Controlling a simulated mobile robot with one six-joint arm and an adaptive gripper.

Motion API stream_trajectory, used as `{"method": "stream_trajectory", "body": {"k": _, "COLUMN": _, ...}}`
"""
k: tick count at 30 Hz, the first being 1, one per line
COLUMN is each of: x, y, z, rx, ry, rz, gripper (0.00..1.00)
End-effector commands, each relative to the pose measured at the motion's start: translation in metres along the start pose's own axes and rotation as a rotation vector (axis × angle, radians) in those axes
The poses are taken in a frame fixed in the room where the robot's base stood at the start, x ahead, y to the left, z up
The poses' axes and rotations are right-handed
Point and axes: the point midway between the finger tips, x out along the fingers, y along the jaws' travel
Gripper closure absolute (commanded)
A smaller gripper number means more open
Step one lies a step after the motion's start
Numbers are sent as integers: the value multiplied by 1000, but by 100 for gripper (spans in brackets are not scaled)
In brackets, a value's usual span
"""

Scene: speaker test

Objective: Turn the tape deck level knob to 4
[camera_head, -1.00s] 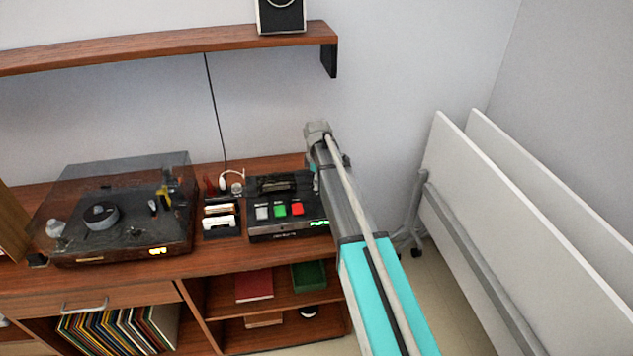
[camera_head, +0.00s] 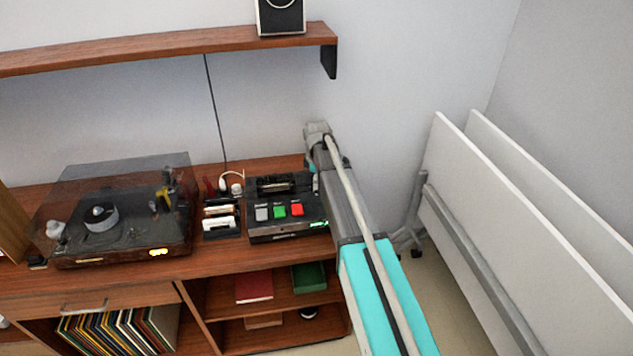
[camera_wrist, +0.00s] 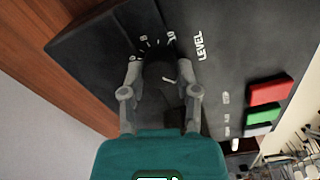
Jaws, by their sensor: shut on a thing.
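The tape deck (camera_head: 262,225) is a black box on the wooden cabinet, with a grey, a green and a red button. In the wrist view its dark level knob (camera_wrist: 160,70) sits beside the white LEVEL label (camera_wrist: 200,45), with white scale marks and numbers around it. My gripper (camera_wrist: 162,78) is shut on the knob, one finger on each side. A white line shows near the knob's lower edge, but I cannot tell which number it stands at. In the head view my arm hides the knob and the fingers.
A turntable (camera_head: 125,225) with a smoky lid stands at the left, with cassettes (camera_head: 219,222) between it and the deck. A shelf (camera_head: 170,48) holding a speaker (camera_head: 281,17) runs above. White folded panels (camera_head: 500,220) stand on the right.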

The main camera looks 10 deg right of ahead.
Motion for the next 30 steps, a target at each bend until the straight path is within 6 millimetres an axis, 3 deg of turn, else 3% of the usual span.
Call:
{"method": "stream_trajectory", "body": {"k": 11, "x": 0, "y": 1, "z": 0, "rx": 258, "ry": 0, "rz": 0, "gripper": 100}}
{"method": "stream_trajectory", "body": {"k": 30, "x": 0, "y": 2, "z": 1, "rx": 863, "ry": 0, "rz": 0, "gripper": 100}}
